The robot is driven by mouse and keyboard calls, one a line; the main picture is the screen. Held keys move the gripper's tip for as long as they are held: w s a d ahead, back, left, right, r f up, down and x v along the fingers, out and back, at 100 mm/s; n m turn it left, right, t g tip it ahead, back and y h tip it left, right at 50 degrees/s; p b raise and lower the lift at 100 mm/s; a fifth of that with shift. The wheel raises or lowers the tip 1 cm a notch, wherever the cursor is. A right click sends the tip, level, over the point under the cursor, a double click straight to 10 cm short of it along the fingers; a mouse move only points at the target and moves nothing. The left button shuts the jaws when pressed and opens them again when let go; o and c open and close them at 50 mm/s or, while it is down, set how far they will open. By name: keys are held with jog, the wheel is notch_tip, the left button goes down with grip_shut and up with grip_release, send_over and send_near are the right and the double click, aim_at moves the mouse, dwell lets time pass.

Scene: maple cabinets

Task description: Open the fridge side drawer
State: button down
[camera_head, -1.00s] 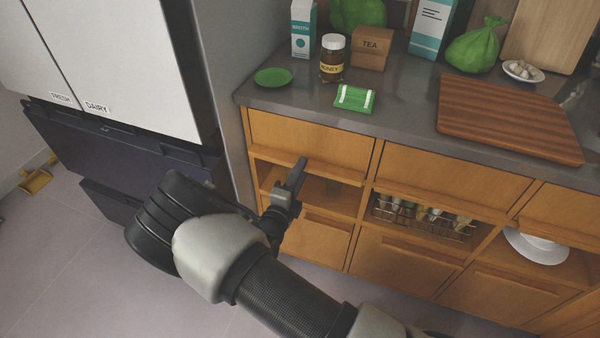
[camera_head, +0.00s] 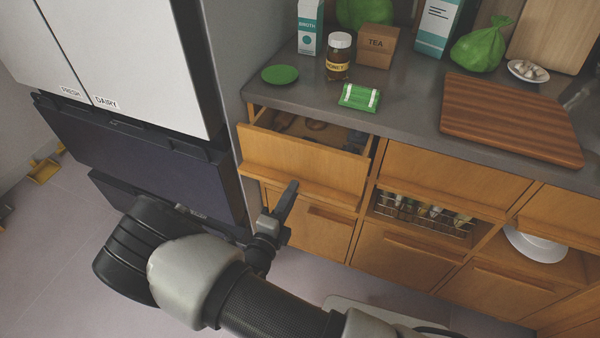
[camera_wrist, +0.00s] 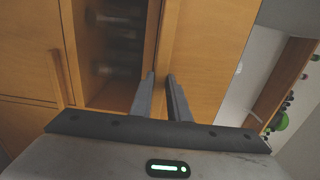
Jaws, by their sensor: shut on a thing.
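The wooden drawer (camera_head: 300,160) beside the fridge (camera_head: 130,60) is the top left one of the cabinet. It stands partly open, and dark items show inside behind its front. Its handle is a ledge along the lower edge of the front. My gripper (camera_head: 290,190) is at the middle of that ledge. In the wrist view my gripper (camera_wrist: 161,82) has its fingers on either side of the ledge (camera_wrist: 166,40), shut on it. The drawer front (camera_wrist: 210,45) fills the middle right of that view. The exact contact is partly hidden in the head view.
The grey counter (camera_head: 405,115) above holds a green plate (camera_head: 280,74), a honey jar (camera_head: 338,58), a tea box (camera_head: 376,46), a green packet (camera_head: 359,97) and a cutting board (camera_head: 510,120). A wire basket (camera_head: 425,215) sits in the open shelf at right.

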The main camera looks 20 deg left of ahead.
jog(key=s+a, duration=0.2)
jog(key=s, duration=2.4)
jog(key=shift+s, duration=0.15)
jog(key=c, duration=1.7)
grip_release()
jog(key=shift+s, duration=0.1)
